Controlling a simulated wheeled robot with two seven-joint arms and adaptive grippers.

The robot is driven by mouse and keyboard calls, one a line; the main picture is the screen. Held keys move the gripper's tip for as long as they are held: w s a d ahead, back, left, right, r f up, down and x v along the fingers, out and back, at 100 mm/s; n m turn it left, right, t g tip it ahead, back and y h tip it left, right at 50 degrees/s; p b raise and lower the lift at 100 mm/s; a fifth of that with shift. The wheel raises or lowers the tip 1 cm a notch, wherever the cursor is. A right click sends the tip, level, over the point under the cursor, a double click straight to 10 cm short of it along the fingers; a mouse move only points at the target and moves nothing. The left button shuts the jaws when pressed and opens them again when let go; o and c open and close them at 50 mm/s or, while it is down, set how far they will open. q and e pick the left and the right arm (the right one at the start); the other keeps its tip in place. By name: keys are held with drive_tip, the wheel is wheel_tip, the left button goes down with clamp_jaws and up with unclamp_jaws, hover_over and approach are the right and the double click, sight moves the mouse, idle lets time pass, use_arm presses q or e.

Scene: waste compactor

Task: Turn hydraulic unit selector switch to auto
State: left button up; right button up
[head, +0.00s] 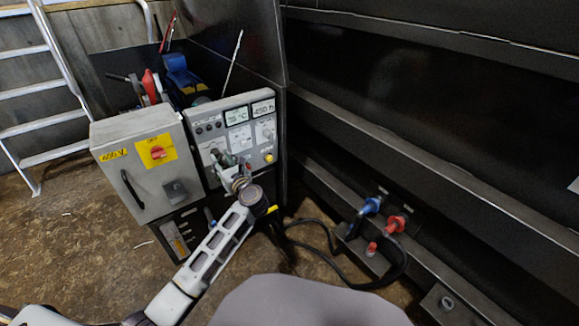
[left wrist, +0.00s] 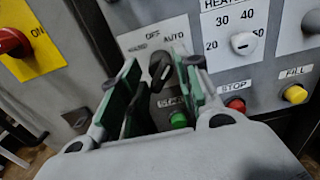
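The selector switch (left wrist: 160,72) is a black knob on the grey control panel (head: 204,132), below the labels HAND, OFF and AUTO (left wrist: 174,37). My left gripper (left wrist: 156,62) is open, with its green-padded fingers on either side of the knob. A gap shows on at least the left side; I cannot tell whether the right finger touches it. The knob looks tilted, but its exact setting is unclear. In the head view, my left gripper (head: 226,160) is at the panel's lower left and covers the switch. My right gripper is not in view.
A green button (left wrist: 178,119), red STOP button (left wrist: 236,105) and yellow FILL button (left wrist: 295,94) sit close by, with a white dial (left wrist: 244,43) above. A grey box with a red rotary switch (head: 157,152) stands left. Hoses lie on the floor right.

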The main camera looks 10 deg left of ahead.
use_arm(q)
drive_tip(key=p+v, duration=0.2)
drive_tip(key=v, duration=0.9)
drive_tip(key=shift+w+d+r+m+t+h, duration=0.7)
drive_tip(key=shift+d+r+m+t+h, duration=2.65)
drive_tip(key=shift+m, duration=2.45)
drive_tip(key=s+d+r+m+t+h, duration=0.2)
drive_tip(key=d+m+h, duration=0.8)
drive_tip(key=m, duration=0.6)
drive_tip(key=shift+d+r+t+h, duration=0.2)
drive_tip(key=shift+t+h, duration=0.25)
drive_tip(key=shift+h, duration=0.3)
drive_tip(key=shift+a, duration=0.1)
